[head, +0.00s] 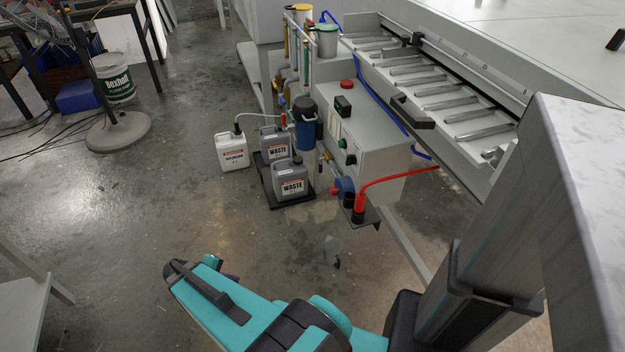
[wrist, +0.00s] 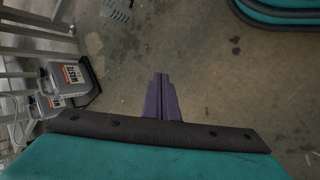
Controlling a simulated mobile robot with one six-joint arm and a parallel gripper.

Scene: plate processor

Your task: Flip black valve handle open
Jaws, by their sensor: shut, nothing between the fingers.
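The plate processor (head: 372,165) stands at the upper right of the head view, with piping and a blue filter housing (head: 306,132) at its near end. A small brass fitting (head: 325,156) sits on the piping beside the housing. I cannot clearly make out a black valve handle there; it is too small or hidden. My gripper's purple fingers (wrist: 162,98) are together and empty in the wrist view, over bare floor. In the head view my teal arm mostly hides the gripper, low and well apart from the machine.
Grey waste jugs (head: 291,182) stand in a black tray (head: 268,192) beside a white jug (head: 232,152). A red hose (head: 395,176) arcs from the machine's near corner. A round stand base (head: 118,130) is at the left. The floor between my arm and the jugs is mostly clear.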

